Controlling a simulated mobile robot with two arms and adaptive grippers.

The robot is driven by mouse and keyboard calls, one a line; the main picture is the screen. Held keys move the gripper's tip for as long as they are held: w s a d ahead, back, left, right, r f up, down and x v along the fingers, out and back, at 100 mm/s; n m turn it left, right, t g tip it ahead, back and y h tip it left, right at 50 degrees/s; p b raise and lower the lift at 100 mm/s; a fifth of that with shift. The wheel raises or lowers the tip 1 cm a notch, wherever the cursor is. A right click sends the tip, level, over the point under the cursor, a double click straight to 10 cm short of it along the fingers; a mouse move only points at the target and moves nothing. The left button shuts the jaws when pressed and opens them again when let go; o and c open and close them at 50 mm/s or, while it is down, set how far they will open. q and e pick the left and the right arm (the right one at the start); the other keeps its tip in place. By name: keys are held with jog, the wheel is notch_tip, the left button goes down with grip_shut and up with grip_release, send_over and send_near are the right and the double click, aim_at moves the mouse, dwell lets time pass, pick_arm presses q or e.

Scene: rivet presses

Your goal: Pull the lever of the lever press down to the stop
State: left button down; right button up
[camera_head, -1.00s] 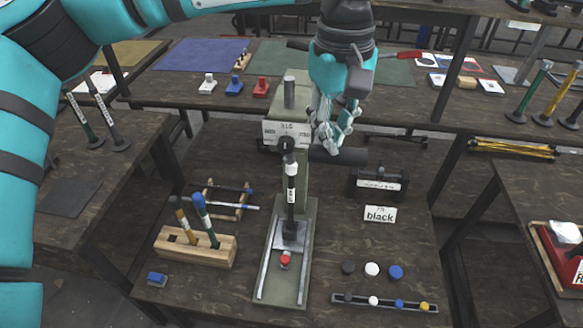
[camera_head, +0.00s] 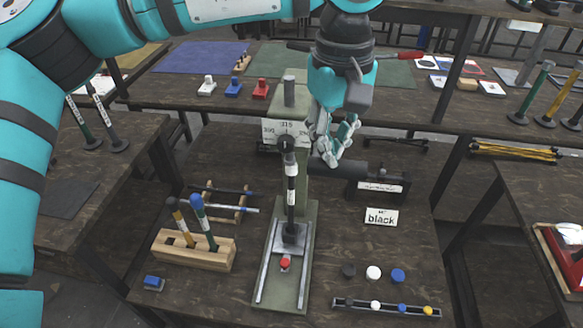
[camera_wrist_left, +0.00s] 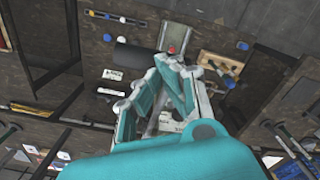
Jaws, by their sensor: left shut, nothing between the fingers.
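In the left wrist view the fingers (camera_wrist_left: 160,92) hide part of the press. My right gripper is out of view.
A wooden block with two handled tools (camera_head: 194,250) stands left of the press. A sign reading "black" (camera_head: 381,217), several round caps and a strip of coloured buttons (camera_head: 386,306) lie to the right.

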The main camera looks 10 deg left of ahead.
aim_at(329, 177)
pick_arm(q)
jog(key=shift+s+f+b, duration=0.15)
jog(key=shift+f+b, duration=0.25)
jog(key=shift+f, duration=0.15)
jog(key=shift+s+f+b, duration=0.15)
jog(key=shift+f+b, duration=0.2)
jog(key=shift+f, duration=0.15)
jog(key=shift+s+f+b, duration=0.2)
jog(key=shift+f+b, duration=0.45)
jog(key=shift+f, duration=0.15)
jog(key=shift+s+f+b, duration=0.15)
jog(key=shift+f+b, duration=0.5)
jog(key=shift+f, duration=0.1)
jog(key=shift+s+f+b, duration=0.15)
jog(key=shift+f+b, duration=1.15)
jog(key=shift+f, duration=0.25)
